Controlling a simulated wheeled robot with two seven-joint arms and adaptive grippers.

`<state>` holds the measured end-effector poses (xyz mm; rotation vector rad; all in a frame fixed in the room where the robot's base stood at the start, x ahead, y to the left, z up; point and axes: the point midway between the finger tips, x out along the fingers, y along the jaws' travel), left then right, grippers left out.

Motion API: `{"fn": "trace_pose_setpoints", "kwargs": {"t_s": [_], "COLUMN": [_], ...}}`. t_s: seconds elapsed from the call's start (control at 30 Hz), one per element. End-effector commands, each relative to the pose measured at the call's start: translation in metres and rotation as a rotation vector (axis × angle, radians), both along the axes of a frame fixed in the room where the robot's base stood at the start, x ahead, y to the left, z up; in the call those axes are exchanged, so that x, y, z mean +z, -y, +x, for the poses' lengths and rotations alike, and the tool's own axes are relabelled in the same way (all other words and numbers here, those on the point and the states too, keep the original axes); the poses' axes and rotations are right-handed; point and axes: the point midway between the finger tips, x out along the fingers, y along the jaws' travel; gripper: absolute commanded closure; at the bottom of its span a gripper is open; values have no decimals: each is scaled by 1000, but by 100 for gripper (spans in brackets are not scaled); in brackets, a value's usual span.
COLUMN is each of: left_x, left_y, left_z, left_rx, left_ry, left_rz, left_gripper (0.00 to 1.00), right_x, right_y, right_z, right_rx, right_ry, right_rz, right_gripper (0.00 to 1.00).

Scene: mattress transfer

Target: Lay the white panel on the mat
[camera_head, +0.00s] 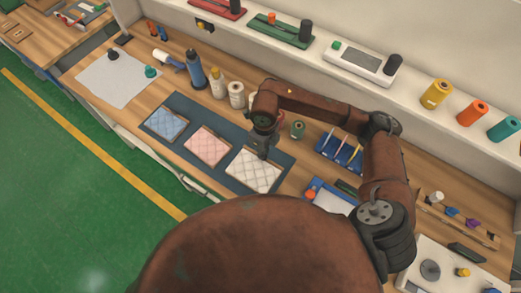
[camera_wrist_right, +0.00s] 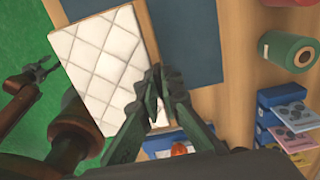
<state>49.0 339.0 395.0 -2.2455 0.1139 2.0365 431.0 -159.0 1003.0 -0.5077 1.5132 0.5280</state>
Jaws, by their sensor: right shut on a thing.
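The white quilted panel (camera_head: 253,173) has a wooden edge and shows over the right end of the dark blue mat (camera_head: 228,150). My right gripper (camera_head: 263,150) reaches down to the panel's far edge and is shut on it. In the right wrist view, the fingertips (camera_wrist_right: 157,75) pinch the edge of the white panel (camera_wrist_right: 95,65), with the mat (camera_wrist_right: 190,35) beside it. I cannot tell whether the panel touches the mat. My left gripper (camera_wrist_right: 42,70) shows at the left of the right wrist view with its fingers apart and empty.
A blue panel (camera_head: 165,123) and a pink panel (camera_head: 207,145) lie on the mat to the left. Green floor (camera_head: 70,190) lies in front of the bench.

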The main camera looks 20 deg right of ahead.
Motion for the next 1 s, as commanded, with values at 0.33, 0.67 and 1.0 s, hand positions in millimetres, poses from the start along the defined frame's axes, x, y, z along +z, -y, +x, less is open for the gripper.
{"fn": "trace_pose_setpoints", "kwargs": {"t_s": [0.33, 0.67, 1.0], "left_x": [7, 13, 16], "left_y": [-1, -1, -2], "left_z": [-6, -7, -6], "left_rx": [1, 1, 1], "left_ry": [-8, -9, -8], "left_rz": [1, 1, 2], "left_gripper": [60, 60, 60], "right_x": [-51, -77, -92], "right_y": [11, 13, 13], "right_z": [44, 51, 53], "right_rx": [-1, 0, 2], "right_ry": [-1, -3, 1], "right_rz": [2, 1, 1], "right_gripper": [100, 100, 100]}}
